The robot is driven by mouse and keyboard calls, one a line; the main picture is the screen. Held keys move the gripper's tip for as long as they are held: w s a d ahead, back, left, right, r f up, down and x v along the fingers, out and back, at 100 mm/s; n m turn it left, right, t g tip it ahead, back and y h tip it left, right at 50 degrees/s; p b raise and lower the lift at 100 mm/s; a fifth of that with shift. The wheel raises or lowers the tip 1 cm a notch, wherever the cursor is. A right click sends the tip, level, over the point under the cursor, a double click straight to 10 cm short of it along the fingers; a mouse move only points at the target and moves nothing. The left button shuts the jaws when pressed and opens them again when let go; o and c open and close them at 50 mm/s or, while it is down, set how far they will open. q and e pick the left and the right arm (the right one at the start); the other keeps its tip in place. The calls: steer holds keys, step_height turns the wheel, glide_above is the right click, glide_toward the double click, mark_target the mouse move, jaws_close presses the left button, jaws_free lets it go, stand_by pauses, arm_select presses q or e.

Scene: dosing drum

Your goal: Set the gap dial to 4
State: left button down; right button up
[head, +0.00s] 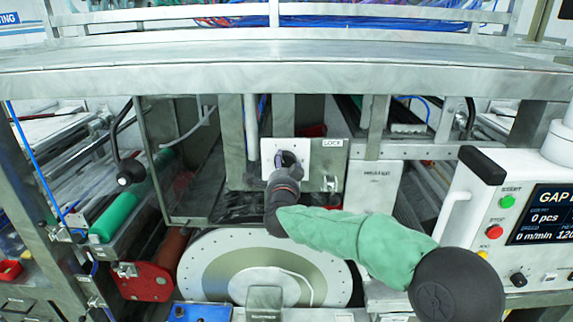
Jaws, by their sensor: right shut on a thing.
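The dial is on a square white plate (269,148) on the grey machine frame, below the long metal beam. Its dark knob is mostly hidden behind my right gripper (286,163), which comes in from the lower right and is shut on it. The scale marks and the dial's setting are too small and too covered to read. A label reading LOCK (332,143) sits just right of the plate. My left gripper is not in view.
A control panel (480,190) with green and red buttons and a dark screen (540,214) stands at the right. A large white perforated disc (210,262) lies below my right gripper. The metal beam (280,80) spans above. A green roller (118,215) is at the left.

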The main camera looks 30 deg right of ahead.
steer(key=shift+a+r+n, duration=0.1)
steer(key=shift+a+n, duration=0.05)
steer(key=shift+n, duration=0.55)
steer(key=shift+w, duration=0.1)
steer(key=shift+a+f, duration=0.1)
steer(key=shift+f, duration=0.2)
steer(key=o, duration=1.1)
steer(key=shift+c, duration=0.2)
steer(key=shift+o, duration=0.4)
steer(key=shift+w+a, duration=0.2)
steer(key=shift+w, duration=0.1)
steer(key=shift+s+d, duration=0.15)
steer(key=shift+s, duration=0.4)
steer(key=v, duration=1.1)
steer(key=shift+a, duration=0.25)
